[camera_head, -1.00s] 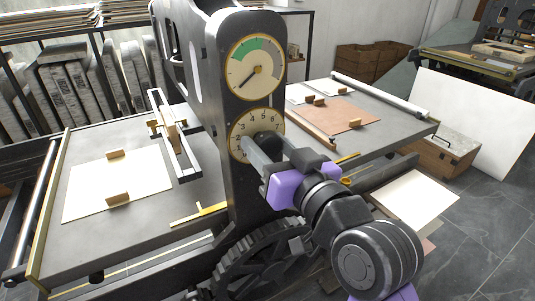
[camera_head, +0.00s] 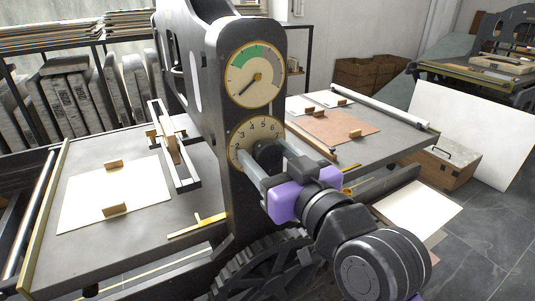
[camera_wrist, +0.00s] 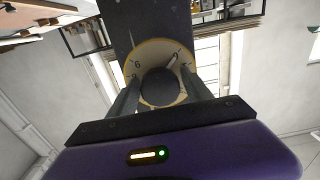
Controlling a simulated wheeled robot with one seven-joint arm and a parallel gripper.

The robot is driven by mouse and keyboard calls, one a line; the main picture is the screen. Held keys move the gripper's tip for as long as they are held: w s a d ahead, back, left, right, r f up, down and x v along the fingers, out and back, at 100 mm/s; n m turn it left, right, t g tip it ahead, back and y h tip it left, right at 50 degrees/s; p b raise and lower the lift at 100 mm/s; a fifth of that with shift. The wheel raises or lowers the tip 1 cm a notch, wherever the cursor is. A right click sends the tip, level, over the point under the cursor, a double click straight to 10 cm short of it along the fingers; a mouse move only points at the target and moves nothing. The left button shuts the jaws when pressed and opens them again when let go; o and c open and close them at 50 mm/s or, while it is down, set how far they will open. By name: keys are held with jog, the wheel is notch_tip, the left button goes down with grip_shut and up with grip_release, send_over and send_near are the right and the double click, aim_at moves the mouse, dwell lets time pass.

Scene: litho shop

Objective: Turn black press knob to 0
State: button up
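The black press knob (camera_head: 268,154) sits at the centre of a cream, brass-rimmed number dial (camera_head: 239,139) on the dark press upright. The head view shows numerals from 2 to about 7 along the dial's upper arc; the lower part is hidden. In the wrist view the knob (camera_wrist: 159,88) is round and dark, with a pale mark at its upper right. My gripper (camera_head: 266,162) has one finger on each side of the knob.
A round gauge (camera_head: 262,88) with a green sector sits above the dial, its needle pointing lower left. The press bed (camera_head: 190,205) carries a white sheet (camera_head: 139,195) and wooden blocks. A toothed wheel (camera_head: 262,266) lies below my gripper.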

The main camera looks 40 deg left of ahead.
jog(key=shift+o, duration=0.6)
jog(key=v, duration=0.7)
jog(key=shift+s+d, duration=0.15)
jog(key=shift+d, duration=0.2)
jog(key=shift+r, duration=0.1)
